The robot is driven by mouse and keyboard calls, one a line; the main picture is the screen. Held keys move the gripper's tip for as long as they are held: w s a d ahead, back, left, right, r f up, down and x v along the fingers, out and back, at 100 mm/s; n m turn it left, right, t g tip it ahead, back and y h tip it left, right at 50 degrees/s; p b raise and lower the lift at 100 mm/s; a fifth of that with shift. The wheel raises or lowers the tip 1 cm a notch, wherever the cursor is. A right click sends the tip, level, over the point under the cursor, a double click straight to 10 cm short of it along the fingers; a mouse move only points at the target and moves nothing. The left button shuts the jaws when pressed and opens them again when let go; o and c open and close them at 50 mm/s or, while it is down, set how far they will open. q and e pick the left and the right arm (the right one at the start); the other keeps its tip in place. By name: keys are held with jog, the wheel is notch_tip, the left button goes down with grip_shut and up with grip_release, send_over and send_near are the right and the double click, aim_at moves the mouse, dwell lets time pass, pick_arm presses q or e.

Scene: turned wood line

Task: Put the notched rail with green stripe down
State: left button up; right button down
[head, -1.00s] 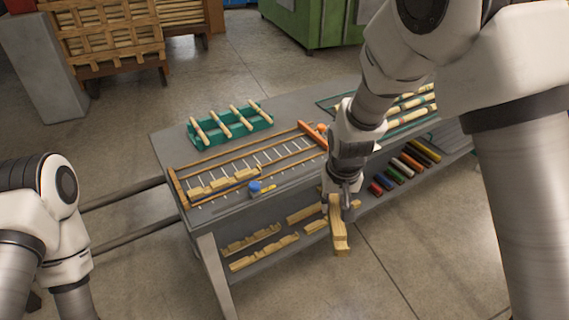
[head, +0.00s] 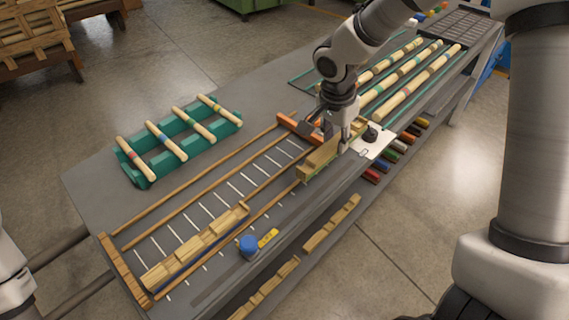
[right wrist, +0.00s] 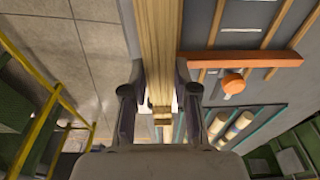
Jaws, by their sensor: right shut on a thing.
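My right gripper (head: 345,148) is shut on a notched wooden rail (head: 318,160), near the rail's far end. The rail lies roughly level at the front right of the workbench (head: 95,185), by the right end of the slatted frame (head: 190,202). A greenish edge shows along its lower side; I cannot tell if it touches the bench. In the right wrist view the rail (right wrist: 158,40) runs from the top edge down between the fingers (right wrist: 160,105). My left gripper is out of view; only part of that arm shows at the left edge.
A blue round knob (head: 248,244) sits in front. A white plate with a dark knob (head: 370,135) is right of the gripper. A green rack (head: 147,174) holds banded rods behind. More rails lie on the lower shelf.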

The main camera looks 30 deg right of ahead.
jog(key=p, duration=0.2)
send_over(289, 179)
jog(key=shift+s+a+f, duration=0.1)
jog(key=shift+a+f, duration=0.15)
jog(key=shift+f, duration=0.3)
notch_tip(289, 179, down, 4)
jog(key=shift+r+p, duration=0.1)
jog(key=shift+p, duration=0.2)
jog(key=shift+a, duration=0.1)
jog(key=c, duration=0.9)
grip_release()
jog(key=shift+r, duration=0.4)
jog(key=r, duration=0.3)
jog(key=a+r, duration=0.1)
jog(key=r, duration=0.7)
jog(key=shift+s+a+r, duration=0.15)
jog(key=shift+s+a, duration=0.05)
jog(key=shift+a, duration=0.1)
